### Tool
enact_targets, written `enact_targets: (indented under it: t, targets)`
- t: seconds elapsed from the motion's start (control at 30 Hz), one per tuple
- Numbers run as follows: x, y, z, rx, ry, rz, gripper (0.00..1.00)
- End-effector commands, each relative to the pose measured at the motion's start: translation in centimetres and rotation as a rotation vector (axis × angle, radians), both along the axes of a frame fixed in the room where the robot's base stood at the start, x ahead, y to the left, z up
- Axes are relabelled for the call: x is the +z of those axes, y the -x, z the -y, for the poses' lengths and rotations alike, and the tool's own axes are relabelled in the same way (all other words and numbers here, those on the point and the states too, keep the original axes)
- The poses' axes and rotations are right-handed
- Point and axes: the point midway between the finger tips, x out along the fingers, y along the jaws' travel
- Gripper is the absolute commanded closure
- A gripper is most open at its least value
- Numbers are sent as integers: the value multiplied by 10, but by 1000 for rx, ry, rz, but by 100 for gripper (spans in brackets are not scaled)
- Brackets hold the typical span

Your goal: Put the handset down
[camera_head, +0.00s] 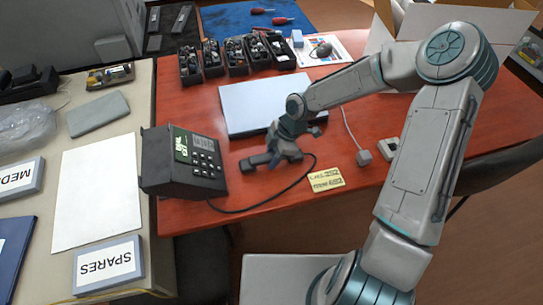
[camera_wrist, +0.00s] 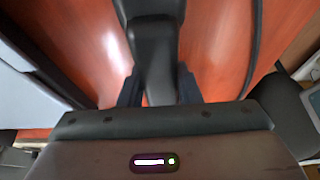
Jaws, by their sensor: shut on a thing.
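The handset (camera_head: 259,161) is dark and sits at the end of my arm, just right of the desk phone's base (camera_head: 185,163). My gripper (camera_head: 285,150) is shut on it. In the wrist view the black handset (camera_wrist: 155,50) runs between the two fingers of my gripper (camera_wrist: 158,90). The handset is low over the red table, in front of the silver laptop; I cannot tell whether it touches the tabletop. A black cord (camera_head: 262,207) curves across the table. The phone base has a keypad and a small screen, and stands at the table's left edge.
The closed laptop (camera_head: 265,103) lies behind the handset. A yellow note (camera_head: 326,179) and a small grey plug (camera_head: 364,157) lie to the right. Several black bins (camera_head: 236,58) line the back. Open red table (camera_head: 180,112) shows left of the laptop.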

Motion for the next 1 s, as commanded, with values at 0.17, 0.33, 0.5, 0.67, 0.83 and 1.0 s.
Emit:
enact_targets:
  t: [0.17,0.33,0.5,0.67,0.83,1.0]
  targets:
    - [-2,0,0,0,0,0,64]
    - [-2,0,0,0,0,0,48]
    - [-1,0,0,0,0,0,48]
    - [11,-2,5,-3,-1,2,48]
    - [43,-6,18,-5,0,4,48]
    - [77,-10,31,-4,1,3,48]
